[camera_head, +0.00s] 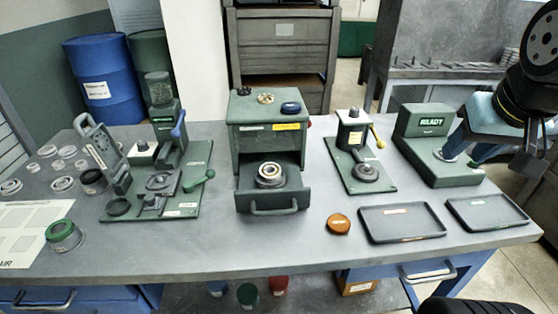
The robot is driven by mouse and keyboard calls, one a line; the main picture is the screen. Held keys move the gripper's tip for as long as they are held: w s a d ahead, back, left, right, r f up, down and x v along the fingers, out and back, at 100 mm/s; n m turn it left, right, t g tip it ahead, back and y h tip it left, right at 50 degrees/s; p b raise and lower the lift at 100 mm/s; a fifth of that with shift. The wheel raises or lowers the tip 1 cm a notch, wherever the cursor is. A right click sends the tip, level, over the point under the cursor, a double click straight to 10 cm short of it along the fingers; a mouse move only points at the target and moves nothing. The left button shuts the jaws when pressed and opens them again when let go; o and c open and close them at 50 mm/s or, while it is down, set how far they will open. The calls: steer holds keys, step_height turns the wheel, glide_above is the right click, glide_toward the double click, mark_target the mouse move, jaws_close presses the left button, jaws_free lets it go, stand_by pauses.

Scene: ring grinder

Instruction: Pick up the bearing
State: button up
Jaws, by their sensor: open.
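A metal ring that looks like the bearing (270,174) sits on a round seat in the pulled-out drawer (288,199) of the green box station, at the middle of the table. Several other metal rings (62,184) lie at the table's left, so I cannot be sure which ring is meant. My gripper (530,162) hangs at the right edge of the view, beside the green READY station and far right of the drawer. It is open, and nothing shows between its fingers.
A green press (185,205) with levers stands left. A smaller green press (372,178) with a yellow handle and the READY station (425,118) stand right. Two dark trays (402,237) and an orange disc (338,224) lie near the front edge. Bare tabletop lies left of the orange disc.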

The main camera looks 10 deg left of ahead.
steer(key=shift+a, duration=0.2)
steer(key=shift+o, duration=1.2)
steer(key=shift+w+a, duration=0.1)
steer(key=shift+w, duration=0.1)
steer(key=shift+o, duration=0.7)
steer(key=shift+w+a+n, duration=0.25)
steer(key=shift+a+n, duration=0.05)
steer(key=shift+n, duration=0.4)
steer(key=o, duration=0.6)
steer(key=w+a+n, duration=0.5)
steer(key=n, duration=0.4)
steer(key=shift+w+a+f+h, duration=0.25)
steer(key=shift+f+h, duration=0.05)
steer(key=n+g+y, duration=0.1)
steer(key=n+y, duration=0.2)
steer(key=n, duration=2.9)
glide_above(271, 167)
steer(key=s+d, duration=0.3)
steer(key=s, duration=0.3)
step_height(271, 167, down, 9)
steer(key=shift+s+x, duration=0.25)
steer(key=shift+x, duration=3.15)
steer(key=shift+s+x, duration=0.2)
steer(key=shift+x, duration=3.25)
